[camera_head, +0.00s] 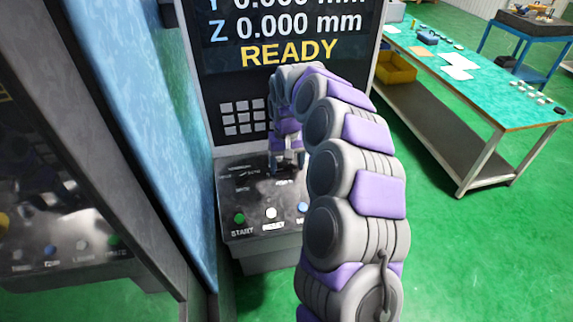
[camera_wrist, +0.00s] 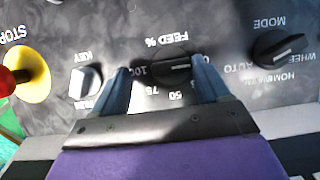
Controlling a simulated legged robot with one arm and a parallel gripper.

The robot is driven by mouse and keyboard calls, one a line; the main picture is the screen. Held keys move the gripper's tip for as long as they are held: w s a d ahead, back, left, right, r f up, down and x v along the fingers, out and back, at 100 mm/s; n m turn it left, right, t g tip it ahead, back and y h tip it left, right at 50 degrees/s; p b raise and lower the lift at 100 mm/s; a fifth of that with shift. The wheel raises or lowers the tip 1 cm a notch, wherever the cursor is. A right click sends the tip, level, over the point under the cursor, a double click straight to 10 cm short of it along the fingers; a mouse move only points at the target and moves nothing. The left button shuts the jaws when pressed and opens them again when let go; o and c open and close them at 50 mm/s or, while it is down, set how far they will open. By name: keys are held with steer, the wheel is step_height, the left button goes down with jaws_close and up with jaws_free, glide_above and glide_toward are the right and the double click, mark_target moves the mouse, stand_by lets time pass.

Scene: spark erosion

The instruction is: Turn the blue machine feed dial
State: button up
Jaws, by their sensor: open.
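The feed dial (camera_wrist: 180,68) is a black knob with a pale pointer line on the dark control panel, under the upside-down label "FEED %" in the wrist view. Numbers including 50 and 75 sit around it. My gripper (camera_wrist: 160,72) is open, with its two blue-grey fingers on either side of the dial. I cannot tell whether either finger touches it. In the head view my gripper (camera_head: 286,160) points down over the panel (camera_head: 236,172), and the dial is not clearly visible there.
In the wrist view a mode knob (camera_wrist: 280,50) is right, a key switch (camera_wrist: 86,82) left, and a yellow-collared red stop button (camera_wrist: 30,75) far left. The head view shows a green start button (camera_head: 239,217), the "READY" screen (camera_head: 290,52) and a workbench (camera_head: 480,100) at right.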

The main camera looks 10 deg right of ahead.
steer(key=shift+a+f, duration=0.15)
steer(key=shift+f, duration=0.05)
steer(key=shift+a, duration=1.1)
steer(key=shift+c, duration=0.7)
steer(key=shift+d, duration=0.75)
steer(key=c, duration=0.4)
steer(key=shift+a, duration=0.25)
steer(key=c, duration=0.5)
